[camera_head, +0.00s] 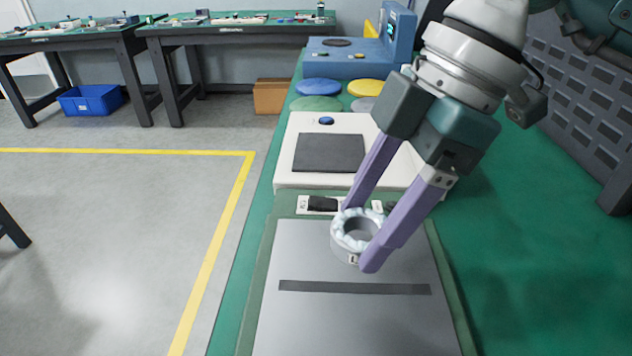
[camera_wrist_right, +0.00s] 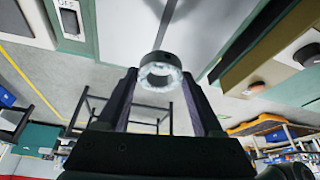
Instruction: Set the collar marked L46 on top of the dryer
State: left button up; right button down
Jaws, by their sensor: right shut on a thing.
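A grey ring-shaped collar (camera_head: 354,234) with a pale, frothy-looking top is between the two purple fingers of my right gripper (camera_head: 362,238). The gripper is shut on it. A small white label is on the collar's near side, too small to read. The collar also shows in the wrist view (camera_wrist_right: 160,72) between the fingertips. In the head view it appears over the far part of a flat grey plate (camera_head: 330,325) with a dark strip; I cannot tell whether it touches. No marking shows which unit is the dryer. My left gripper is out of view.
Behind the plate is a switch panel (camera_head: 322,204); a switch in the wrist view reads OFF (camera_wrist_right: 69,20). A white unit with a dark pad (camera_head: 328,153), coloured discs (camera_head: 318,87) and a blue machine (camera_head: 345,65) stand beyond. Green bench top (camera_head: 530,280) is clear at right.

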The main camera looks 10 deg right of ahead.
aim_at(346, 289)
notch_tip(346, 289, down, 7)
jog(key=shift+f+b, duration=0.2)
jog(key=shift+b, duration=0.35)
jog(key=shift+f, duration=0.2)
jog(key=shift+c, duration=0.2)
grip_release()
jog(key=shift+r, duration=0.25)
jog(key=p+v, duration=0.1)
jog(key=v, duration=1.1)
jog(key=shift+p, duration=0.4)
